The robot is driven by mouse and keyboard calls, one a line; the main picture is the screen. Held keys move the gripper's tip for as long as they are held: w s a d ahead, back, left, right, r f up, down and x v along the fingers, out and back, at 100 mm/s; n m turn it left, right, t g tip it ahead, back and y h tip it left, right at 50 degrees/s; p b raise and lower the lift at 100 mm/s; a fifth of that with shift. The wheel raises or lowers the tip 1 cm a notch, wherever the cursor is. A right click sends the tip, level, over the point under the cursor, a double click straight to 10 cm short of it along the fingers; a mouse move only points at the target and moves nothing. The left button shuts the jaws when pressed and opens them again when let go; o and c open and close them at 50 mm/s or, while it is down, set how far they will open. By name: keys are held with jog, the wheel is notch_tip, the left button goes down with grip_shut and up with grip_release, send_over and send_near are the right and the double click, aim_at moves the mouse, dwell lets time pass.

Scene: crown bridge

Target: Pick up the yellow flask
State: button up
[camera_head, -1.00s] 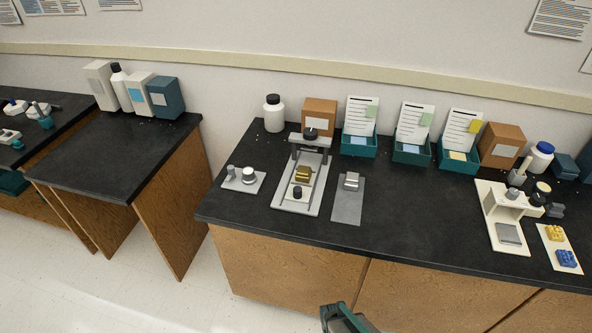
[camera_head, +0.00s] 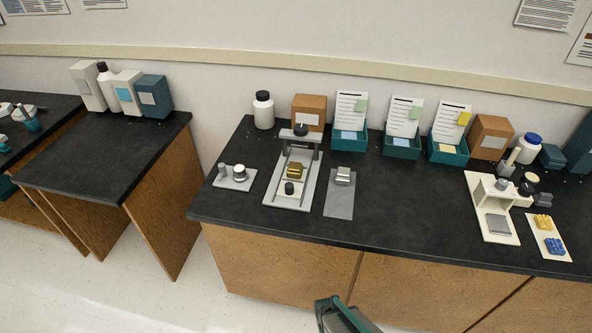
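A gold-yellow block (camera_head: 295,171), which may be the yellow flask, sits in a grey press-like stand (camera_head: 279,196) on the black bench, left of the middle. A second yellow piece (camera_head: 543,223), small and knobbly, lies beside a blue piece (camera_head: 554,245) on a white plate (camera_head: 537,238) at the far right. Which one is the flask I cannot tell for sure. A teal and grey part, seemingly of my arm, shows at the bottom edge, in front of the bench and well away from both. My gripper's fingers do not show.
A grey plate with knobs (camera_head: 235,184) and a grey plate with a metal block (camera_head: 339,201) flank the stand. Teal boxes with cards (camera_head: 402,152) stand behind. A cream device (camera_head: 487,207) is at right. The bench's front strip (camera_head: 390,235) is clear.

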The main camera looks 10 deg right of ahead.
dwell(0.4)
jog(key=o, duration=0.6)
